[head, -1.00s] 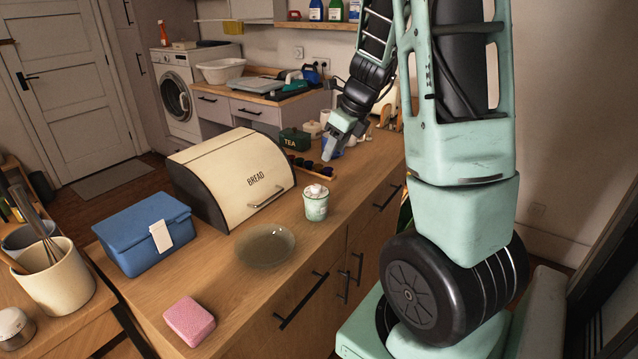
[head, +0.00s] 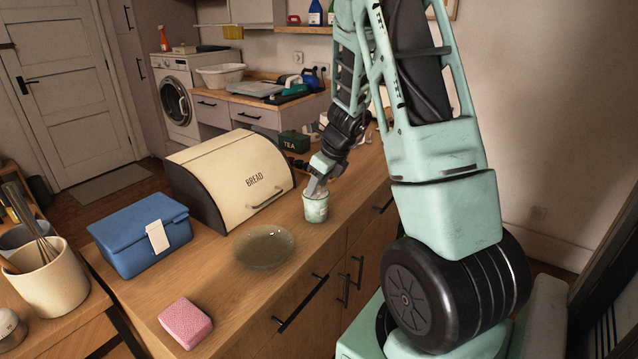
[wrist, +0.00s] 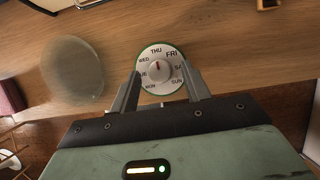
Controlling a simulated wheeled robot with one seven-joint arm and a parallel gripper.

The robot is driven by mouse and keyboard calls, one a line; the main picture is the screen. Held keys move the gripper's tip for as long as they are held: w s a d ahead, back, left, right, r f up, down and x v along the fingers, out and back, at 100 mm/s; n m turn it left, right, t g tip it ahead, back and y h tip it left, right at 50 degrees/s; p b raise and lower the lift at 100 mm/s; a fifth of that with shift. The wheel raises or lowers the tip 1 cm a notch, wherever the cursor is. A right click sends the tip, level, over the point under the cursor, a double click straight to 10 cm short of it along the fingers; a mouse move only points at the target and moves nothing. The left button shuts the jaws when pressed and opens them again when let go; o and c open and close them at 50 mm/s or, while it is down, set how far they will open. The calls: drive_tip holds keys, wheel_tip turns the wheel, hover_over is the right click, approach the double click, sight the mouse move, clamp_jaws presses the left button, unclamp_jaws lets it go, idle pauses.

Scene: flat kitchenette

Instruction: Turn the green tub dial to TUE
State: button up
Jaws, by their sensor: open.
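The green tub (head: 316,208) stands upright on the wooden counter, in front of the bread bin. In the wrist view its white dial face (wrist: 150,84) carries day names, with THU at the top, FRI upper right and TUE at the left, partly covered by a finger. A small knob (wrist: 159,70) sits at its middle, with a red mark pointing up, roughly toward THU. My gripper (wrist: 161,76) is open, its fingers to either side of the knob. In the head view my gripper (head: 316,188) is over the tub's top and hides the dial. I cannot tell whether it touches.
A glass plate (head: 265,248) lies close to the tub's left front. The bread bin (head: 232,178) stands behind left, with the blue box (head: 142,236) further left and a pink sponge (head: 185,322) near the front. The green TEA tin (head: 293,142) is behind.

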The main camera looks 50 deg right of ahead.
drive_tip(key=c, duration=1)
drive_tip(key=shift+n, duration=0.4)
drive_tip(key=n, duration=0.1)
drive_tip(key=n+y, duration=0.1)
drive_tip(key=n, duration=0.1)
drive_tip(key=shift+d+y, duration=0.25)
drive_tip(key=shift+y, duration=0.05)
drive_tip(key=n, duration=0.2)
drive_tip(key=n+g+y+p, duration=0.1)
drive_tip(key=n, duration=0.1)
drive_tip(key=shift+w+d+n, duration=0.1)
drive_tip(key=shift+w+n, duration=0.05)
drive_tip(key=shift+n, duration=0.15)
drive_tip(key=n, duration=0.1)
drive_tip(key=n+g+y+p, duration=0.1)
drive_tip(key=n, duration=0.1)
drive_tip(key=n+g+p, duration=0.1)
drive_tip(key=n, duration=0.1)
drive_tip(key=shift+w+d, duration=0.1)
drive_tip(key=shift+w, duration=0.15)
drive_tip(key=shift+w+n+g+y+p, duration=0.2)
drive_tip(key=shift+n+g, duration=0.25)
drive_tip(key=shift+n, duration=0.6)
drive_tip(key=shift+s+n+g+y+p, duration=0.1)
drive_tip(key=shift+n+g+p, duration=0.25)
drive_tip(key=shift+n, duration=0.7)
